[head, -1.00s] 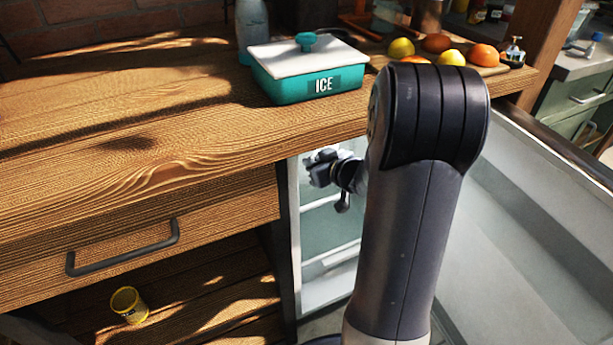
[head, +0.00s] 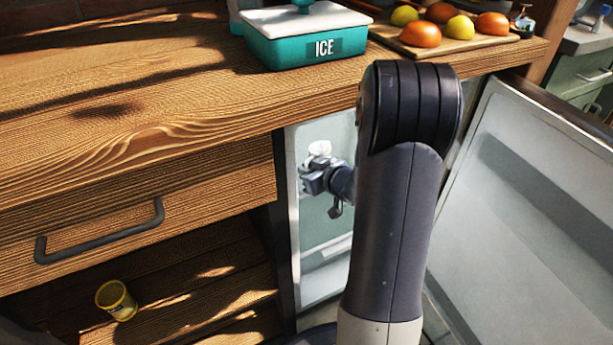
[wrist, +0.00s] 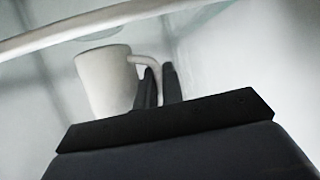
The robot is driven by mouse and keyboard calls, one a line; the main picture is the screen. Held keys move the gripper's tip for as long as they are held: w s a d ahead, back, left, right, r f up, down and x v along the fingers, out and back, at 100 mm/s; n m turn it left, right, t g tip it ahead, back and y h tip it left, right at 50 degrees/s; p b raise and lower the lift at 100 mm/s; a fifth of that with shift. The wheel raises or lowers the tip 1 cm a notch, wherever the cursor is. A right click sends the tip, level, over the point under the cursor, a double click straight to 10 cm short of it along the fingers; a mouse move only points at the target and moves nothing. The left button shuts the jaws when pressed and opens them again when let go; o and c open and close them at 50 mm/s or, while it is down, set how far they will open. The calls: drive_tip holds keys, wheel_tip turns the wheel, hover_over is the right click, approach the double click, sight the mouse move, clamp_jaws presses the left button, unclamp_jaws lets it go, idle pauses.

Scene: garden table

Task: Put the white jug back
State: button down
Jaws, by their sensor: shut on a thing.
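The white jug (wrist: 103,78) shows in the wrist view, left of my gripper's fingers, with its curved handle toward them. My gripper (wrist: 160,85) is shut on the jug's handle. In the head view my gripper (head: 312,178) is inside the open fridge (head: 325,240), below the counter top. A small white part of the jug (head: 319,148) shows just above the gripper; the rest is hidden. In the wrist view a pale shelf edge (wrist: 60,37) crosses above the jug, close to its rim. I cannot tell whether the jug's base touches anything.
The fridge door (head: 530,190) stands open at the right. Above on the wooden counter (head: 150,100) are a teal ICE box (head: 290,45) and a board with fruit (head: 455,48).

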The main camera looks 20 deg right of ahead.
drive_tip(key=shift+f, duration=0.3)
drive_tip(key=shift+f, duration=0.15)
drive_tip(key=c, duration=1.5)
unclamp_jaws()
drive_tip(key=shift+c, duration=0.2)
drive_tip(key=shift+r, duration=0.2)
drive_tip(key=shift+s+d+r+p, duration=0.1)
drive_tip(key=shift+s+r+p, duration=0.1)
drive_tip(key=shift+s+p, duration=0.1)
drive_tip(key=p+v, duration=0.4)
drive_tip(key=v, duration=0.7)
drive_tip(key=shift+s, duration=0.2)
